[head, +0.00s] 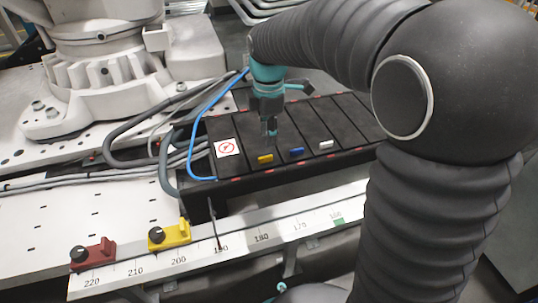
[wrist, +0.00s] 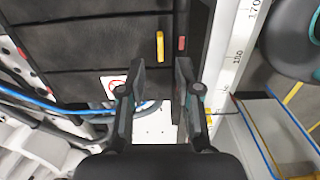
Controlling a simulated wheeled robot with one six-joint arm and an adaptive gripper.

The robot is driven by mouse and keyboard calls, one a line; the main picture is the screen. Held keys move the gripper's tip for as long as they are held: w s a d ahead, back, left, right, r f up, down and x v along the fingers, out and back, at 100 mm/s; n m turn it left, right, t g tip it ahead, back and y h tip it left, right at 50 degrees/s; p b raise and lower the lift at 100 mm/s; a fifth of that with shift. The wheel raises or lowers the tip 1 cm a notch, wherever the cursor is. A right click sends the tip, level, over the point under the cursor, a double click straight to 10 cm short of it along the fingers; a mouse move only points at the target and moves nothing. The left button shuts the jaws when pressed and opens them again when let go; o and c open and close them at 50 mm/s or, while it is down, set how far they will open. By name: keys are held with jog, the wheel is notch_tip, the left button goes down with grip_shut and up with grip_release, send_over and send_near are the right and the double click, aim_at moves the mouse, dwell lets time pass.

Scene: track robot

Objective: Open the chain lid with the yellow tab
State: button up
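The yellow tab (head: 265,159) sits near the front edge of a dark lid (head: 240,134) on the black chain box. In the wrist view the yellow tab (wrist: 160,46) stands upright in the picture, just beyond the fingertips and between their lines. My gripper (head: 270,132) is above the lid, behind the yellow tab in the head view. In the wrist view my gripper (wrist: 160,68) is open, its two fingers apart with nothing between them. The lid lies flat and looks closed. Whether the fingertips touch the lid cannot be told.
A blue tab (head: 297,151) and a white tab (head: 326,144) sit on neighbouring lids to the right. A warning sticker (head: 227,148) and a blue hose (head: 198,127) are at the left. A numbered rail (head: 240,244) with yellow (head: 170,236) and red (head: 93,254) stops runs in front.

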aim_at(269, 156)
notch_tip(269, 156, down, 8)
jog(key=shift+r+b, duration=0.2)
jog(key=shift+b, duration=0.45)
grip_shut()
